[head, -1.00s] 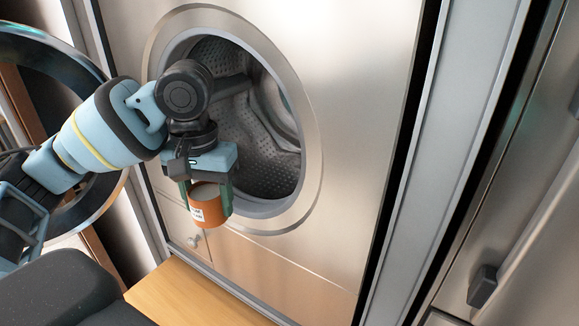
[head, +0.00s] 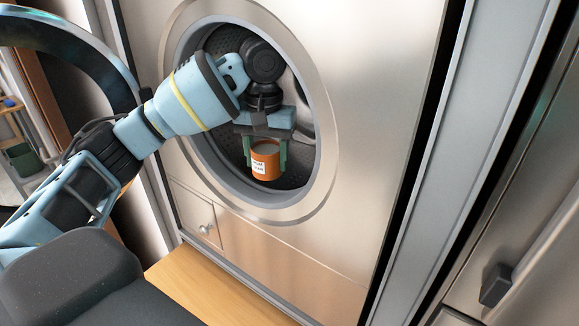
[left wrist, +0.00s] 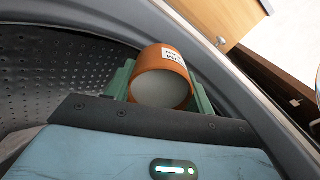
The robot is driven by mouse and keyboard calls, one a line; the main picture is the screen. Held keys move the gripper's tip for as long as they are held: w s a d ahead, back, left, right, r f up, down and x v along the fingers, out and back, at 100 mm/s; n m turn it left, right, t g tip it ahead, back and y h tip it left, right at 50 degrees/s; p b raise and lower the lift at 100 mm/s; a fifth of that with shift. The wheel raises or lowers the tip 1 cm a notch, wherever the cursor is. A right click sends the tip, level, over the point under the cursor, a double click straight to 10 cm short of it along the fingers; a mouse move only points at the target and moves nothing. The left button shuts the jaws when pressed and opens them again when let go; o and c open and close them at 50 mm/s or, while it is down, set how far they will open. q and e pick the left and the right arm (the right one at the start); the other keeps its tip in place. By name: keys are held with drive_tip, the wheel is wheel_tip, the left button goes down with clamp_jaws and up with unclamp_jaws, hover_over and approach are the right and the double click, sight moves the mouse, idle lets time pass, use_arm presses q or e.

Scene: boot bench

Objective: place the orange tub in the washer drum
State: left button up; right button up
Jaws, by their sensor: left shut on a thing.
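The orange tub (head: 265,165), with a white label, is held upright between the green fingers of my left gripper (head: 267,158). The gripper is shut on it. In the head view the tub shows within the round opening of the washer drum (head: 222,150), in its lower part. In the left wrist view the tub (left wrist: 162,75) sits between the fingers, with the perforated drum wall (left wrist: 50,75) to the left and the opening's grey rim (left wrist: 215,60) beyond. My arm hides the upper left of the drum. My right gripper is not in view.
The round washer door (head: 75,50) stands open at the left. A wooden surface (head: 205,290) lies at the bottom, and a tall metal door with a dark handle (head: 495,285) is at the right.

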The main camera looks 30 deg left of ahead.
use_arm(q)
drive_tip(key=w, duration=0.2)
drive_tip(key=w+f, duration=0.1)
drive_tip(key=w, duration=0.2)
drive_tip(key=w+f, duration=0.1)
drive_tip(key=w, duration=0.1)
drive_tip(key=shift+w+d+f, duration=0.2)
drive_tip(key=shift+w+d, duration=0.05)
drive_tip(key=shift+d, duration=0.1)
drive_tip(key=shift+f, duration=1.85)
drive_tip(key=shift+w+f, duration=0.2)
drive_tip(key=shift+f, duration=0.25)
drive_tip(key=shift+f, duration=0.15)
drive_tip(key=o, duration=1)
drive_tip(key=shift+r, duration=3.9)
